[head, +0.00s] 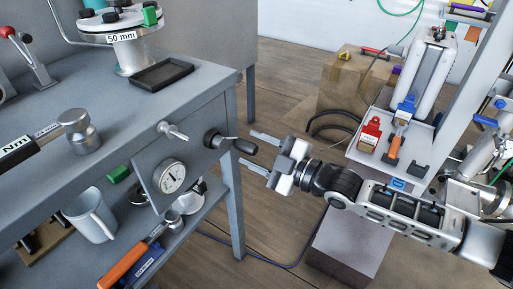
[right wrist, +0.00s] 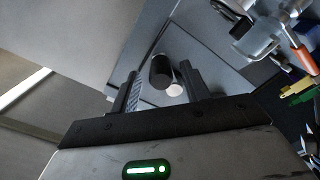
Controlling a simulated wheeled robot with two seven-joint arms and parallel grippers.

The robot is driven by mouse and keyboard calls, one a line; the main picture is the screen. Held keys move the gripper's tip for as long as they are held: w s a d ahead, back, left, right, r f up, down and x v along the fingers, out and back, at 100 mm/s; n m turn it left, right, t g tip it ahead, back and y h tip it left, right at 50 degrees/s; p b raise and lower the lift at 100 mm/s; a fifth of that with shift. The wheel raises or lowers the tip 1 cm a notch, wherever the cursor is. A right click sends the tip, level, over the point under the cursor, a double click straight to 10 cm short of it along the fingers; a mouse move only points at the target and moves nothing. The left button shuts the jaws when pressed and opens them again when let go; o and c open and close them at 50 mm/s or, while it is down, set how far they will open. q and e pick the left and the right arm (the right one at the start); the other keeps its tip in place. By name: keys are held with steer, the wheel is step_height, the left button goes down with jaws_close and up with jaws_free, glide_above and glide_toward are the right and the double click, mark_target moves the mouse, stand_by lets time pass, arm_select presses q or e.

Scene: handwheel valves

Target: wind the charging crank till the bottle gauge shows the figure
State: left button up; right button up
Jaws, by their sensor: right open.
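The charging crank (head: 212,138) is a dark hub on the right end of the grey bench front, with its black grip (head: 244,146) sticking out to the right. The round white bottle gauge (head: 172,177) sits on a grey plate left of and below it; its figures are too small to read. My right gripper (head: 258,152) is open just right of the grip, its fingers pointing left at it. In the right wrist view a dark cylinder (right wrist: 160,71), apparently the grip, shows between the spread fingers; contact cannot be told. My left gripper is out of view.
A small silver lever valve (head: 173,131) is left of the crank. A black tray (head: 161,74) lies on the bench top. A mug (head: 90,215) and an orange-handled tool (head: 125,262) are on the lower shelf. Floor between bench and my right arm is open.

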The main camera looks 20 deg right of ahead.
steer(key=shift+p+v, duration=1.3)
steer(key=shift+v, duration=1.5)
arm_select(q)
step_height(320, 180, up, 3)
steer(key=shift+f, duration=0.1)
arm_select(e)
steer(key=shift+s+d, duration=0.1)
arm_select(q)
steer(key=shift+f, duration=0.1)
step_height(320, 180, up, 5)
steer(key=p, duration=0.4)
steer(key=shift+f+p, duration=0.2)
steer(key=shift+p, duration=0.1)
arm_select(e)
steer(key=v, duration=1.6)
steer(key=shift+f, duration=0.1)
